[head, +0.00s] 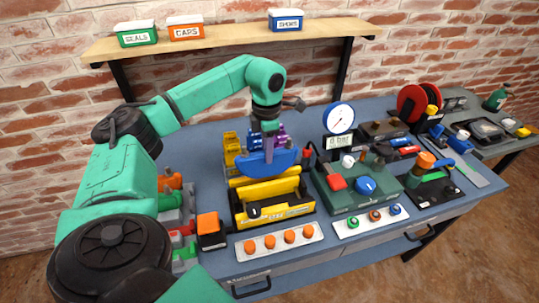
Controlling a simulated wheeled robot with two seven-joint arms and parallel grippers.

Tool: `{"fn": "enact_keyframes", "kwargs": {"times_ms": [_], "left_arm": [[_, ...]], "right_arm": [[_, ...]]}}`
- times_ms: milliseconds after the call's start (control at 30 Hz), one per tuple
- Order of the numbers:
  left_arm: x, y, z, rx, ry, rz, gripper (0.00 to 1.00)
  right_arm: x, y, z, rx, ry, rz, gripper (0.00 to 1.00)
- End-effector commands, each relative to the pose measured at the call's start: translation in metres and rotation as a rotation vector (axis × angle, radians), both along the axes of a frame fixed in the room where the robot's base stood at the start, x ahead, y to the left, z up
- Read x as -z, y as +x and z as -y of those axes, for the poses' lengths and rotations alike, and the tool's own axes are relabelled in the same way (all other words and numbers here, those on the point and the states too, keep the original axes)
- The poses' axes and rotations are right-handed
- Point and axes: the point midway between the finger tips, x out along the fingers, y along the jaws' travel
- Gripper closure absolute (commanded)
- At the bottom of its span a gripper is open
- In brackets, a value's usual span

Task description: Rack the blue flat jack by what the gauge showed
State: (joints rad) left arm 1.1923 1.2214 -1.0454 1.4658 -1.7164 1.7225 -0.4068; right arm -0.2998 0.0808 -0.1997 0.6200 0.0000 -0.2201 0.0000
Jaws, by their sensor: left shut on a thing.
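My left gripper (268,146) comes down from above and is shut on the blue flat jack (262,164), a rounded plate with its curved edge downward. It holds the jack just above or against a yellow and black fixture (270,192); I cannot tell whether they touch. My right gripper is out of view.
The blue bench (340,246) is crowded. A white strip with several orange knobs (280,241) lies along the front edge. A red reel (412,102) stands at the back right. A wooden shelf (230,36) with labelled boxes runs above. Bare bench shows at the back left.

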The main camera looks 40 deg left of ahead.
Motion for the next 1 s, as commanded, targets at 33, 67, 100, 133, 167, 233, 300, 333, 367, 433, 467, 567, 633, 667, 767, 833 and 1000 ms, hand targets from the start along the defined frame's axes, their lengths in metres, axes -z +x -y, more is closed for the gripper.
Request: {"fn": "enact_keyframes", "kwargs": {"times_ms": [33, 67, 100, 133, 167, 233, 300, 333, 367, 433, 467, 567, 633, 667, 767, 833, 1000], "left_arm": [[-0.001, 0.000, 0.000, 0.000, -0.001, 0.002, 1.00], [-0.001, 0.000, 0.000, 0.000, -0.001, 0.002, 1.00], [-0.001, 0.000, 0.000, 0.000, -0.001, 0.002, 1.00], [-0.001, 0.000, 0.000, 0.000, -0.001, 0.002, 1.00], [-0.001, 0.000, 0.000, 0.000, -0.001, 0.002, 1.00], [-0.002, 0.001, 0.000, 0.000, -0.001, 0.004, 1.00], [-0.004, 0.001, 0.000, 0.000, -0.001, 0.004, 1.00], [-0.006, 0.001, 0.000, 0.000, -0.002, 0.003, 1.00], [-0.008, 0.001, 0.000, 0.000, -0.002, 0.003, 1.00], [-0.014, 0.001, 0.000, 0.000, -0.002, 0.003, 1.00], [-0.016, 0.001, 0.000, 0.000, -0.002, 0.002, 1.00], [-0.023, 0.000, 0.000, 0.000, -0.002, 0.002, 1.00], [-0.028, 0.000, 0.000, 0.000, -0.001, 0.002, 1.00], [-0.030, 0.000, 0.000, 0.000, -0.001, 0.002, 1.00], [-0.037, 0.000, 0.000, 0.001, -0.001, 0.002, 1.00], [-0.041, 0.000, 0.000, 0.000, -0.001, 0.002, 1.00], [-0.041, 0.000, 0.000, 0.000, -0.001, 0.002, 1.00]], "right_arm": [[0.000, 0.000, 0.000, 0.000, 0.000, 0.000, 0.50], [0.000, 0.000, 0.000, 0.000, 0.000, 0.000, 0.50], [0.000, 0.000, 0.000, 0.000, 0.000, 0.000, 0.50], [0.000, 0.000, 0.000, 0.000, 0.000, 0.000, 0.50], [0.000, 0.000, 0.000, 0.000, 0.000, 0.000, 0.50], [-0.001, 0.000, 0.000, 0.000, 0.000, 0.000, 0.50], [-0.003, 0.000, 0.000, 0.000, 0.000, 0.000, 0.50], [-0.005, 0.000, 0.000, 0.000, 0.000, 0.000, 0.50], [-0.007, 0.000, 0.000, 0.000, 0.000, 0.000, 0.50], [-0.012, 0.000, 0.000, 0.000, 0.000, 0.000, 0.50], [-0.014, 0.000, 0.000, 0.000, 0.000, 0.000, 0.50], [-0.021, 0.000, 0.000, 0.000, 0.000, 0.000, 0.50], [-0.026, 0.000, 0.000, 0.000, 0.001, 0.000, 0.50], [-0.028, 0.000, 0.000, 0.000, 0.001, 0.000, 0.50], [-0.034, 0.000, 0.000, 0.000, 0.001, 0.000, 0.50], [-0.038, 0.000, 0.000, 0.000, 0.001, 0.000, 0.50], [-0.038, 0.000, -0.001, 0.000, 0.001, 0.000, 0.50]]}}
